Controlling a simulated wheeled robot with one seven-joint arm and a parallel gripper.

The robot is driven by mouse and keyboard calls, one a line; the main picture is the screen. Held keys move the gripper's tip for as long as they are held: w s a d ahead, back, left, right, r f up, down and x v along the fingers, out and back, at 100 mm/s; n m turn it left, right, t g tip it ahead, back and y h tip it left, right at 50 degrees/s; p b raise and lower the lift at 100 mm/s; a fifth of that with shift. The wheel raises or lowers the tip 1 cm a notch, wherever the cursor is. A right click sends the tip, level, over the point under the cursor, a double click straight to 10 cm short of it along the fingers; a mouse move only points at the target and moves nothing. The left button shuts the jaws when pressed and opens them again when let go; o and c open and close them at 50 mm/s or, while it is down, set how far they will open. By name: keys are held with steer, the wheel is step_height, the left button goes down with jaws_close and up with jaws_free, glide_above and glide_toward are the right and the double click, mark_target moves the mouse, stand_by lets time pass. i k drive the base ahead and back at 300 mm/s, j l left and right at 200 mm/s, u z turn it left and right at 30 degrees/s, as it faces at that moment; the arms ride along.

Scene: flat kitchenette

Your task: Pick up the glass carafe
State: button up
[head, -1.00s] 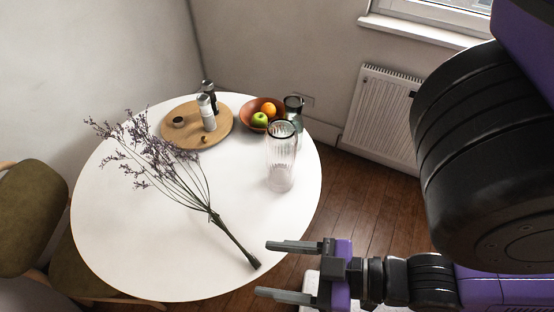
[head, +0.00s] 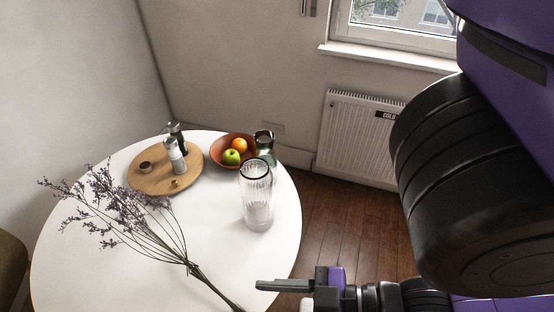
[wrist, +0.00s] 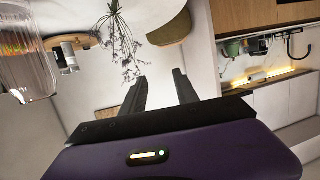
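A tall clear ribbed glass vessel with a dark rim (head: 257,200) stands upright on the right part of the round white table (head: 90,262). Behind it stands a smaller dark greenish glass vessel (head: 265,146), partly hidden. I cannot tell for sure which is the carafe. The ribbed glass also shows large at the upper left of the wrist view (wrist: 30,65). My gripper (wrist: 158,78) is open and empty, with its fingers apart and touching nothing. In the head view one finger shows below and right of the ribbed glass; the other is cut off.
A dried lavender bunch (head: 150,238) lies across the table. A round wooden board (head: 150,182) holds a light mill (head: 175,158), a dark mill and small items. A bowl (head: 226,158) holds fruit. A radiator (head: 350,140) is on the wall. The table around the ribbed glass's front is clear.

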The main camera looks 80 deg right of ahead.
mark_target(264, 140)
steer(key=z, duration=1.35)
steer(key=k+l, duration=0.15)
steer(key=l, duration=0.15)
steer(key=k+l+z, duration=0.1)
steer(key=l, duration=0.2)
steer(key=k+l, duration=0.15)
steer(key=l+z, duration=0.05)
steer(key=l, duration=0.05)
